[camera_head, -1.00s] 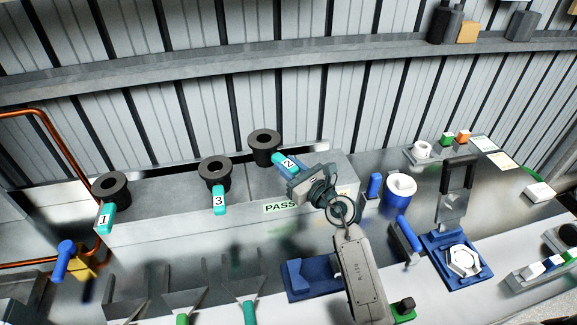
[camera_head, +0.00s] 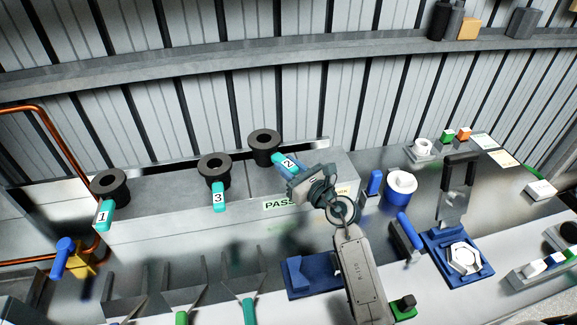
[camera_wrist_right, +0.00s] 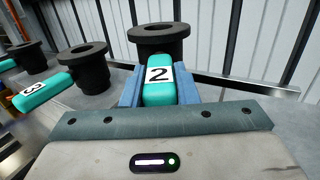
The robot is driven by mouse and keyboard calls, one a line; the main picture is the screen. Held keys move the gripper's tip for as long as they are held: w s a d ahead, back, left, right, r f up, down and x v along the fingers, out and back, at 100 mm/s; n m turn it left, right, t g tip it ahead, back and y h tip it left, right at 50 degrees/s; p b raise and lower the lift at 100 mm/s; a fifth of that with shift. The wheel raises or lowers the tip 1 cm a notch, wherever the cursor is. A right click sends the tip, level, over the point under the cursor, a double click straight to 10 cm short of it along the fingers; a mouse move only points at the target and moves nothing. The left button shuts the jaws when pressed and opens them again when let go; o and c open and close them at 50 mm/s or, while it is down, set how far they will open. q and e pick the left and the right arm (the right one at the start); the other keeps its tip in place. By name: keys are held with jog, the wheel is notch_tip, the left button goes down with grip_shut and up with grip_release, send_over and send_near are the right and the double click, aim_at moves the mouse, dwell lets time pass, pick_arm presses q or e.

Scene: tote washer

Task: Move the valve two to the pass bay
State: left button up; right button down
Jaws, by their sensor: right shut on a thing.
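Valve two is a black flanged body (camera_head: 265,146) with a teal handle marked 2 (camera_head: 284,162). It stands upright on the grey raised ledge, on the section with the green PASS label (camera_head: 281,204). My right gripper (camera_head: 290,167) is shut on its teal handle. In the right wrist view the blue fingers (camera_wrist_right: 158,88) lie on both sides of the handle (camera_wrist_right: 159,90), with the black body (camera_wrist_right: 158,42) just beyond. Valve three (camera_head: 215,172) and valve one (camera_head: 110,188) stand to the left on the same ledge. My left gripper is not in view.
Grey forked holders (camera_head: 185,290) line the front. A copper pipe (camera_head: 60,140) rises at the left. The ledge has a low back rail.

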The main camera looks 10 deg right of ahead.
jog(key=shift+f+b, duration=0.35)
jog(key=shift+f, duration=0.2)
jog(key=shift+f, duration=0.15)
jog(key=shift+f+b, duration=0.5)
jog(key=shift+f, duration=0.15)
dwell(0.4)
jog(key=c, duration=1.1)
grip_release()
jog(key=shift+o, duration=0.7)
jog(key=shift+f, duration=0.1)
jog(key=o, duration=1)
jog(key=shift+c, duration=0.2)
